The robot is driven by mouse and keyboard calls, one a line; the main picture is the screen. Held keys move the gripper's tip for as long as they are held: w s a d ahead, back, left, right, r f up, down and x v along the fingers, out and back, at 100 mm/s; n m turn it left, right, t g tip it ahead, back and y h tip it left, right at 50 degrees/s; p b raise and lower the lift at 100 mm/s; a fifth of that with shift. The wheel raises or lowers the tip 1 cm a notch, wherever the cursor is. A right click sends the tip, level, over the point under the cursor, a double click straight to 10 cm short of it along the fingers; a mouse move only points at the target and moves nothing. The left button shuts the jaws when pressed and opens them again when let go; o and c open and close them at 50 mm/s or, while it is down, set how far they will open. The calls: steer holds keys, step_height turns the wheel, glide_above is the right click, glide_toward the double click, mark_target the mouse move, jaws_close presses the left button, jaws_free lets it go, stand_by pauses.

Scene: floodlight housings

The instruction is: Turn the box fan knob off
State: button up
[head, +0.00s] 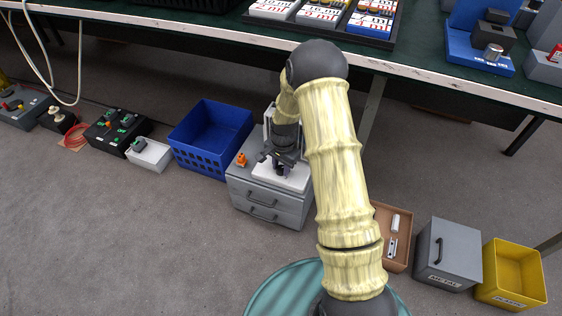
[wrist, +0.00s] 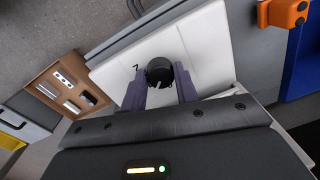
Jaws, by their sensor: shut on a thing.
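The box fan's white panel (head: 297,180) lies on a grey drawer cabinet in the head view. It fills the middle of the wrist view (wrist: 208,45). A round black knob (wrist: 160,69) stands out from the panel. My gripper (wrist: 159,91) has one dark finger on each side of the knob and is shut on it. In the head view my gripper (head: 281,168) is low over the panel and hides the knob. A small dark mark shows on the panel beside the knob, too small to read.
The grey drawer cabinet (head: 265,207) stands on the floor below a bench. A small orange object (head: 241,160) sits on its left edge. A blue crate (head: 210,135) is left; a brown tray (head: 398,258), grey metal box (head: 448,255) and yellow bin (head: 515,274) are right. Floor in front is clear.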

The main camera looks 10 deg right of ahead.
mark_target(282, 168)
steer(key=n+p, duration=0.1)
steer(key=p, duration=0.1)
steer(key=n+p, duration=0.4)
steer(key=shift+s+r+p, duration=0.1)
steer(key=shift+r+p, duration=0.15)
steer(key=shift+p, duration=0.15)
steer(key=shift+f+n+p, duration=0.15)
steer(key=shift+n+p, duration=0.75)
steer(key=shift+n, duration=0.25)
steer(key=shift+f+n+p, duration=0.1)
steer(key=shift+n+p, duration=0.75)
steer(key=shift+n, duration=0.3)
steer(key=o, duration=1)
steer(key=r+p, duration=0.1)
steer(key=r, duration=0.2)
steer(key=r+p, duration=0.2)
steer(key=r, duration=0.2)
steer(key=shift+d+r, duration=0.2)
steer(key=shift+r, duration=0.05)
